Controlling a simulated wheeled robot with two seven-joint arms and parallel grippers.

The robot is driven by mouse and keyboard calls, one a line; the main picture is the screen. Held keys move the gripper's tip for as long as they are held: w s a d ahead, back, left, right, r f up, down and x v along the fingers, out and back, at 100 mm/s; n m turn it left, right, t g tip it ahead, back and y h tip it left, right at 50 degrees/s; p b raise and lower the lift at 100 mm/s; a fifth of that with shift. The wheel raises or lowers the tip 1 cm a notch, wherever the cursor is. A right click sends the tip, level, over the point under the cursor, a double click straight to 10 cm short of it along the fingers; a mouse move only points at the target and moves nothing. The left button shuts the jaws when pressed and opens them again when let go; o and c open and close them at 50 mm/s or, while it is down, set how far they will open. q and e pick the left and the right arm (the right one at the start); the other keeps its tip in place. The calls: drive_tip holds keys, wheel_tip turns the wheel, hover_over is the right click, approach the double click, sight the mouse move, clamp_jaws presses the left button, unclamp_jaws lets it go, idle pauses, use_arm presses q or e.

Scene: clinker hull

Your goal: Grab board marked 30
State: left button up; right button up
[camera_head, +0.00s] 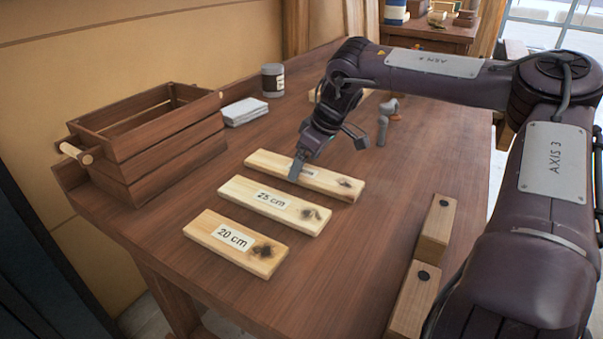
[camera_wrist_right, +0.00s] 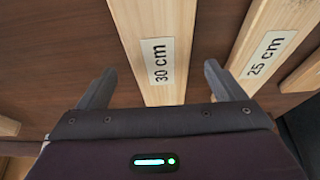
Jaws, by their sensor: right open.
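The board marked 30 cm (camera_wrist_right: 150,30) lies flat on the workbench. In the right wrist view it runs between the two fingers of my right gripper (camera_wrist_right: 164,85), which is open, with the label facing up. In the head view this board (camera_head: 262,160) is the farthest of the three labelled boards, and my right gripper (camera_head: 298,168) is over its middle, hiding most of its label. Whether the fingers touch the board cannot be told. The 25 cm board (camera_head: 240,191) and the 20 cm board (camera_head: 205,230) lie nearer, roughly parallel to it. My left gripper is not in view.
A slatted wooden crate (camera_head: 165,150) stands at the left. Two wooden blocks (camera_head: 437,225) (camera_head: 411,300) lie at the right. A grey tool (camera_head: 383,125) lies behind the gripper. The bench front centre is clear.

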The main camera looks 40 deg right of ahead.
drive_tip(key=shift+x, duration=1.2)
drive_tip(key=c, duration=1.1)
drive_tip(key=shift+c, duration=0.3)
drive_tip(key=shift+r, duration=0.2)
